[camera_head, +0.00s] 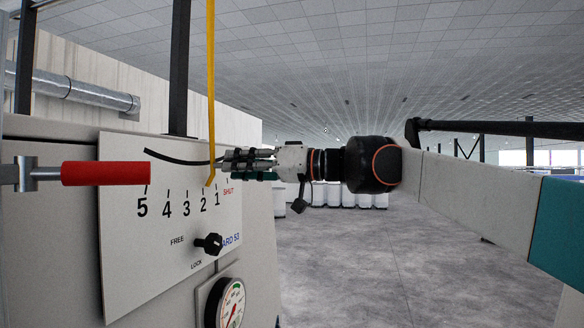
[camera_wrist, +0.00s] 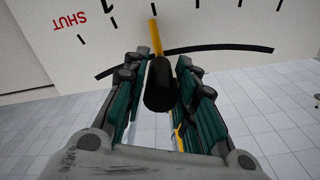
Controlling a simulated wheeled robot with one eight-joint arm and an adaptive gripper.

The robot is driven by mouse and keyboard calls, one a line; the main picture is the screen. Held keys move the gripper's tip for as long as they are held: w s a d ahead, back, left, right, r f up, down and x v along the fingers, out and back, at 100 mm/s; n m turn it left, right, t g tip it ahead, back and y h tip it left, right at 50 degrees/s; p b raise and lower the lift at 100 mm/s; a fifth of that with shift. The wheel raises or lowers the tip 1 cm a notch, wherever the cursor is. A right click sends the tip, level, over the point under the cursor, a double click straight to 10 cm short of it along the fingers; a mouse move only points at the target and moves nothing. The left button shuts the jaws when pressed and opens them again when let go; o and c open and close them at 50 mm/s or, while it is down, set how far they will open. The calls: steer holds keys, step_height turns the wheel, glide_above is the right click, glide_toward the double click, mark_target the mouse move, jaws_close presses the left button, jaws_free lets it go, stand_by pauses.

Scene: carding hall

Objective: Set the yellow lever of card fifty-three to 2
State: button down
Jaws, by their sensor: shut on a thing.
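The yellow lever (camera_head: 211,90) hangs long and upright in front of the white scale plate (camera_head: 125,245) marked CARD 53. In the head view its lower end lies by the mark above 2, on the side toward 1; this view is slanted. In the wrist view the yellow bar (camera_wrist: 153,32) ends in a black grip (camera_wrist: 160,85), between the fingers of my gripper (camera_wrist: 165,68). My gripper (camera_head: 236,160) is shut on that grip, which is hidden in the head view. The scale runs 5 to 1, then a red SHUT (camera_wrist: 70,20).
A black FREE/LOCK knob (camera_head: 209,243) sits below the scale, with a round gauge (camera_head: 231,303) lower. A red handle (camera_head: 105,173) sticks out at the left. Pale containers (camera_head: 350,197) stand behind. The floor (camera_head: 400,270) to the right is clear.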

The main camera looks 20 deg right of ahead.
steer(key=shift+s+a+r, duration=0.1)
steer(key=shift+s+r, duration=0.05)
steer(key=shift+s, duration=0.05)
steer(key=c, duration=1.3)
jaws_free()
steer(key=shift+s+a, duration=0.15)
steer(key=r, duration=1)
steer(key=shift+w, duration=0.25)
